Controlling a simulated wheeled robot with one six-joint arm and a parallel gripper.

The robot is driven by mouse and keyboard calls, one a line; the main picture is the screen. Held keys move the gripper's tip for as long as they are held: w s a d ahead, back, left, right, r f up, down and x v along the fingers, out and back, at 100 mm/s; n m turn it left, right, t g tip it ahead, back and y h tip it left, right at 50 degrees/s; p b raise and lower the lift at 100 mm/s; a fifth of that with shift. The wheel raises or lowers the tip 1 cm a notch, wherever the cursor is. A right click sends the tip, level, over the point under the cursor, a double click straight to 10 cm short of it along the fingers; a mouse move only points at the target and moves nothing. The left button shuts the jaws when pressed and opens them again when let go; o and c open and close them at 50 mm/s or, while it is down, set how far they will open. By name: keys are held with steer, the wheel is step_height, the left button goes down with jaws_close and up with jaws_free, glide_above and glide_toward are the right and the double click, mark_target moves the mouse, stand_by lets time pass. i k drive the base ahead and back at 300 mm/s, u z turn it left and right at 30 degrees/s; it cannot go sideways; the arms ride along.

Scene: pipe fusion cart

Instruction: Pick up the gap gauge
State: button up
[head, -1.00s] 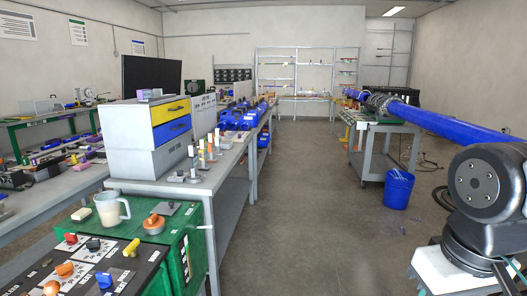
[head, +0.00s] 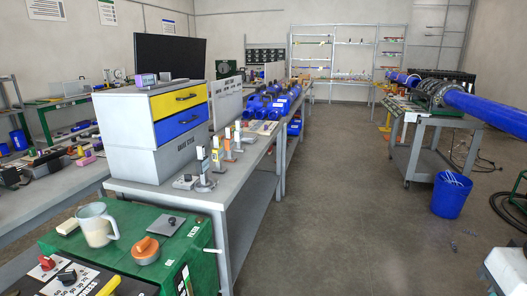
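I cannot tell for sure which thing is the gap gauge. Several small upright instruments on stands (head: 204,172) are in a row on the grey bench, right of the drawer cabinet, with white, orange and grey parts. A flat grey plate with a small knob (head: 172,223) lies on the green cart (head: 85,243), near an orange-topped round piece (head: 146,249). My gripper is not in view.
A cabinet with yellow and blue drawers (head: 180,101) stands on the grey bench (head: 222,203). A jug (head: 96,226) is on the green cart. A blue bucket (head: 451,195) stands by a cart carrying a blue pipe (head: 487,109). The aisle floor (head: 346,220) is clear.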

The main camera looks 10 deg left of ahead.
mark_target(229, 140)
steer(key=i, duration=3.65)
steer(key=u, duration=1.65)
